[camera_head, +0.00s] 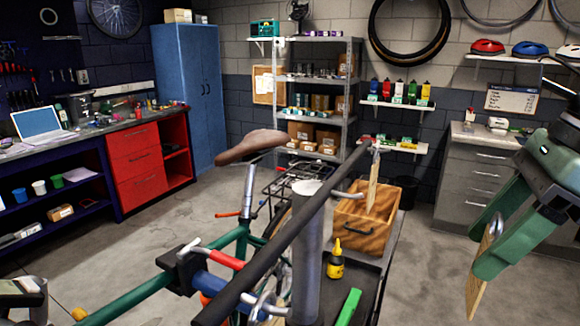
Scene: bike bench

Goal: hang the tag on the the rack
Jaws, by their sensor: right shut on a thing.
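The rack is a dark bar (290,235) running diagonally from the bottom centre up toward the back, on a grey post, with pale hooks along it. A wooden tag (373,182) hangs at its far end, in front of the wooden crate. My right gripper (487,240), with green fingers, is at the right edge, well to the right of the rack. It is shut on a second wooden tag (476,292), which hangs tilted below the fingers with a metal ring at its top. The fingers hide part of this tag. My left gripper cannot be made out.
A bicycle with a brown saddle (250,146) and green frame stands left of the rack. Open floor lies between crate and right gripper.

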